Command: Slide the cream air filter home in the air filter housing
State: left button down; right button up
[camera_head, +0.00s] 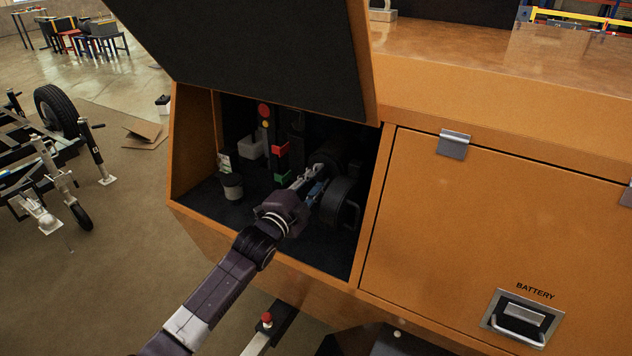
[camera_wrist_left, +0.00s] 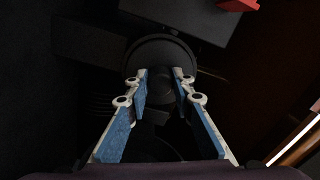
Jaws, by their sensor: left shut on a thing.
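My left gripper (camera_head: 316,182) reaches into the open compartment. In the left wrist view its blue-padded fingers (camera_wrist_left: 160,78) are closed in on a dark part at the centre of a dark round body (camera_wrist_left: 160,46). A dark round drum (camera_head: 331,157) lies just beyond the fingertips in the head view; it appears to be the air filter housing. A dark round cover with a handle (camera_head: 341,205) is right beside the gripper, on its right. No cream surface shows, so how deep the air filter sits cannot be told. My right gripper is out of view.
The raised black-lined lid (camera_head: 265,50) hangs over the compartment. Red (camera_head: 281,149) and green (camera_head: 283,177) parts are close to the gripper. The compartment floor at front left is clear.

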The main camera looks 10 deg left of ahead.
pick_arm(q)
jog(key=shift+w+d, duration=0.15)
jog(key=shift+w, duration=0.2)
jog(key=shift+r, duration=0.1)
jog(key=c, duration=1.6)
grip_release()
jog(key=shift+p+v, duration=1)
jog(key=shift+v, duration=0.45)
jog(key=shift+p+v, duration=1.55)
jog(key=shift+v, duration=1.1)
